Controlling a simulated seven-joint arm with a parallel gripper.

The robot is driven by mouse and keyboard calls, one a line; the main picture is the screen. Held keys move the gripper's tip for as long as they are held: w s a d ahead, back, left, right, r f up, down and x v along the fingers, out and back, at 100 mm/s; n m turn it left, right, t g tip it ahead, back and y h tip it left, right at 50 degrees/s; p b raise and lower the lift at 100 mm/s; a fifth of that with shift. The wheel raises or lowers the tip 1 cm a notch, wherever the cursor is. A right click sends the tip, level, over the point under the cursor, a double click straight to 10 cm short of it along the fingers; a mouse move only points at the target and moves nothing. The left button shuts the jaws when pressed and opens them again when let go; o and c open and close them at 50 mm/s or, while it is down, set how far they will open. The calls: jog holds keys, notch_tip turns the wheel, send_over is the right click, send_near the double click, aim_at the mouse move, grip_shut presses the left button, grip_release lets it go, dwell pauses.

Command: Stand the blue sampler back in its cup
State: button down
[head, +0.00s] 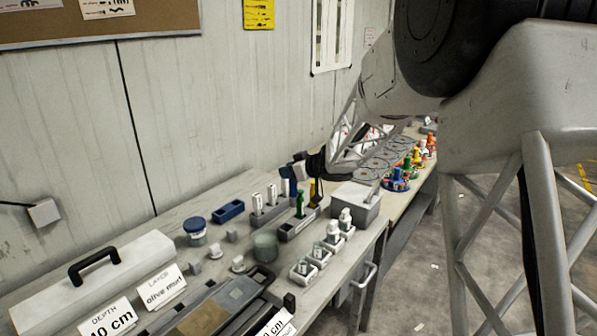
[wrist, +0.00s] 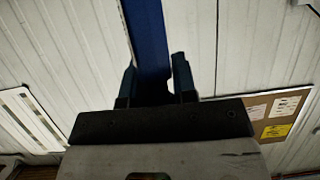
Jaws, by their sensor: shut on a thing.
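The blue sampler is a long blue bar (wrist: 149,40) between the two dark fingers of my gripper (wrist: 154,78) in the wrist view. The gripper is shut on it. A yellow piece (head: 313,190) shows behind. I cannot tell which cup is the blue sampler's, or whether its lower end touches anything.
A grey box (head: 356,203) stands right of the holders, with small white-capped bottles (head: 333,232) in front. A blue tray (head: 229,211), a blue-lidded jar (head: 195,228) and a grey-green cup (head: 265,247) stand left and front. The wall is close behind.

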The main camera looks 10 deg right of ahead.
jog(key=shift+s+a+n+g+y, duration=0.6)
jog(key=shift+a+n+g, duration=0.15)
jog(key=shift+n+g, duration=0.25)
jog(key=shift+s+a+n+g+y, duration=0.55)
jog(key=shift+a+n+g, duration=0.2)
jog(key=shift+n+g, duration=0.25)
jog(key=shift+f, duration=0.15)
notch_tip(320, 180, down, 10)
dwell(0.8)
jog(key=shift+f, duration=0.15)
jog(key=c, duration=0.8)
grip_release()
